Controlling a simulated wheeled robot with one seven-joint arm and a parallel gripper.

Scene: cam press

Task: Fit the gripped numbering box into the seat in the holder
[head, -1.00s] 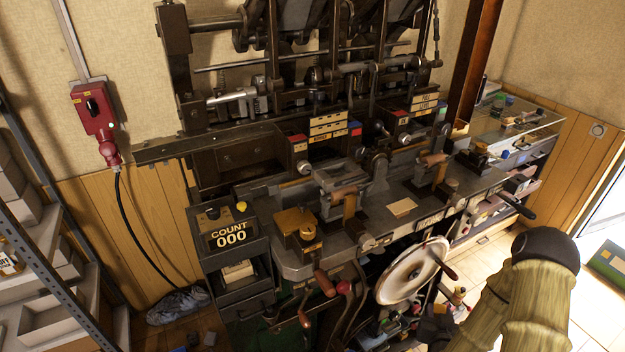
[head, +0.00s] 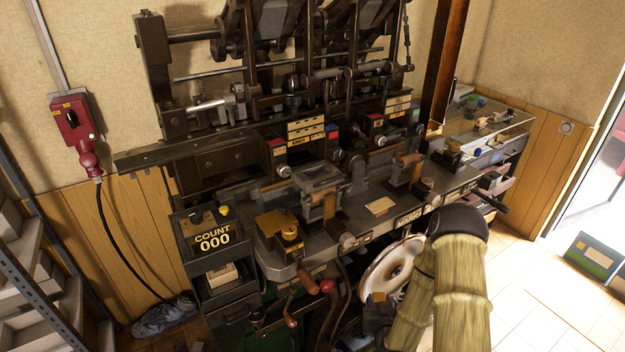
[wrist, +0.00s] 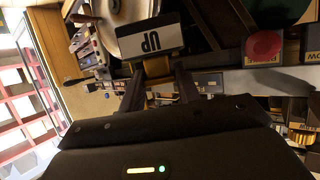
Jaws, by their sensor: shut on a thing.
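The numbering box (wrist: 150,40) is a dark block with a pale-edged face marked "UP", seen in the wrist view, with a tan part below it. My gripper (wrist: 158,78) is shut on it, one dark finger on each side. In the head view my gripper (head: 377,312) is low in front of the press, below the bench edge and beside the pale handwheel. A small yellowish part (head: 377,297) shows at its tip. I cannot tell for sure which fixture on the press bed (head: 352,222) is the holder, and its seat is not clearly visible.
The handwheel (head: 378,272) and red-knobbed lever (head: 327,286) stand out from the press front. A shelf rack (head: 25,255) is far left. A glass-topped cabinet (head: 490,125) is at right.

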